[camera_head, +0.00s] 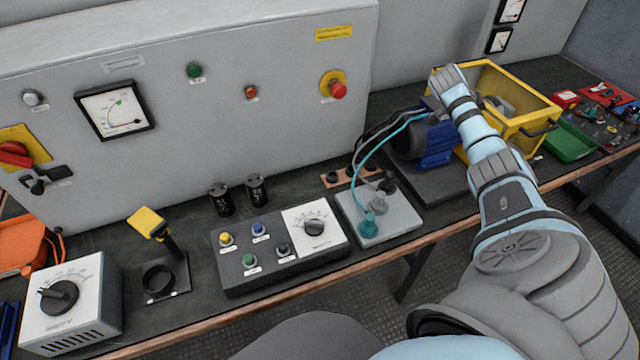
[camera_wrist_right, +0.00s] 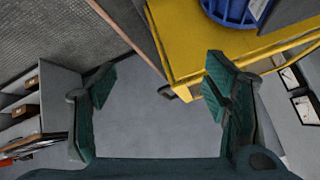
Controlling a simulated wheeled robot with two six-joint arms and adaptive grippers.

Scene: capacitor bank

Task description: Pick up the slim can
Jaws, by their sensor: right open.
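Two small dark cylindrical cans stand upright on the bench in front of the grey cabinet in the head view: a left can (camera_head: 221,200) and a right can (camera_head: 256,189). They look alike in height, and I cannot tell for sure which is the slim one. My right arm reaches up the right side of the head view, far to the right of both cans; its gripper's fingers cannot be made out there. In the right wrist view my right gripper (camera_wrist_right: 160,78) is open, with nothing between its green-padded fingers. No can shows in that view. My left gripper is not in view.
A control box (camera_head: 278,246) with buttons and a dial stands in front of the cans. A black post with a yellow top (camera_head: 147,222) stands to their left. A grey plate with teal leads (camera_head: 397,226), a blue motor (camera_head: 437,143) and a yellow crate (camera_head: 540,103) lie to the right.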

